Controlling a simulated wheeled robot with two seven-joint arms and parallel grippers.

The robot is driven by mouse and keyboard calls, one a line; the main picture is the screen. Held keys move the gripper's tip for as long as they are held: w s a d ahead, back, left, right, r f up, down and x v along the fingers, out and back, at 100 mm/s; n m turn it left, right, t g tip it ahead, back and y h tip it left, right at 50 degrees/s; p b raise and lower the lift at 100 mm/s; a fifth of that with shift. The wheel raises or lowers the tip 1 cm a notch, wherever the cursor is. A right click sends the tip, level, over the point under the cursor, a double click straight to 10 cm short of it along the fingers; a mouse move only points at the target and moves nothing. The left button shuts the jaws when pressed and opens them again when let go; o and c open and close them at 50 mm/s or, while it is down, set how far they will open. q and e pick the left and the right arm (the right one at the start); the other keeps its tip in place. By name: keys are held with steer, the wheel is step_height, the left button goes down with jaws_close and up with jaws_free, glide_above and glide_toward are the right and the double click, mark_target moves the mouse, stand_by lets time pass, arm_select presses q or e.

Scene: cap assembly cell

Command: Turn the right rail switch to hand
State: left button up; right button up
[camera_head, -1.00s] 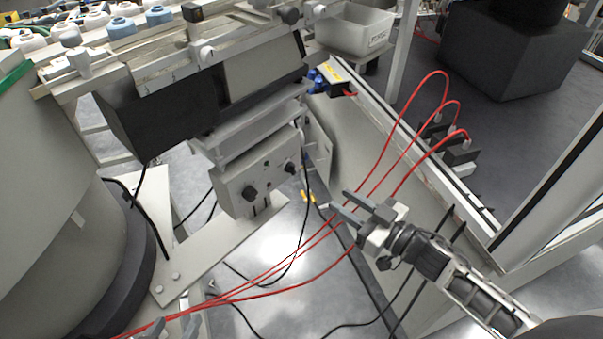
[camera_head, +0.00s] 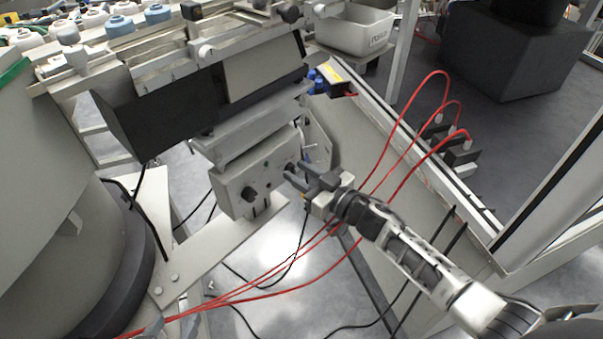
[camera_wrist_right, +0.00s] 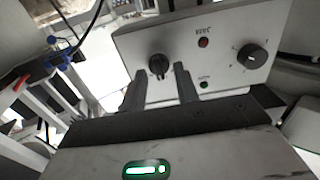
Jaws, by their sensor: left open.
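A light grey control box (camera_head: 262,180) hangs under the rail; it also shows in the right wrist view (camera_wrist_right: 225,40). It carries two black knobs, a red button (camera_wrist_right: 204,42) and a small green button (camera_wrist_right: 203,85). My right gripper (camera_head: 297,172) is at the box's right knob. In the right wrist view this knob (camera_wrist_right: 159,66) appears between the two open fingertips; contact cannot be told. The other knob (camera_head: 249,193) is clear, and shows at right in the wrist view (camera_wrist_right: 252,57). My left gripper (camera_head: 171,328) is open and low at the bottom edge, partly cut off.
Black cables hang near the box. A rail table (camera_head: 165,65) with spools lies above. A grey bin (camera_head: 355,30) stands at the upper right. A metal frame borders the right side.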

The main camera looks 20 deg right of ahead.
jaws_close()
